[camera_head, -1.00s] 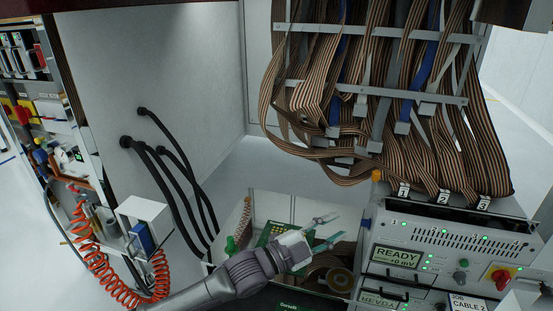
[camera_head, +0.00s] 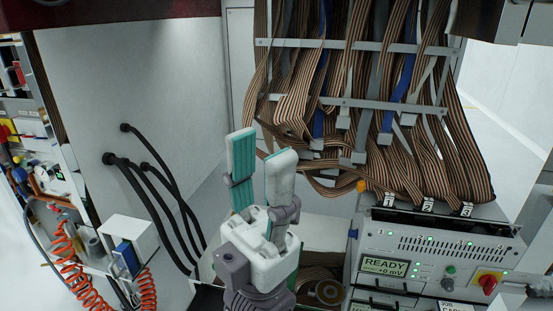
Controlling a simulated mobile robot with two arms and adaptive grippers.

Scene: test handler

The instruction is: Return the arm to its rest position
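My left gripper (camera_head: 261,152) stands upright at the lower middle of the head view. It has a white body and two fingers with teal pads. The fingers point up and are apart, with nothing visible between them. The gripper is in front of the open cabinet space, left of the instrument panel. It hides part of the space behind it. My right gripper is not in view.
Striped ribbon cables (camera_head: 300,110) hang from metal rails behind and to the right. An instrument (camera_head: 430,262) with a "READY" display stands at lower right. Black cables (camera_head: 150,190) leave the left wall panel (camera_head: 125,90). Orange coiled hoses (camera_head: 66,250) hang at lower left.

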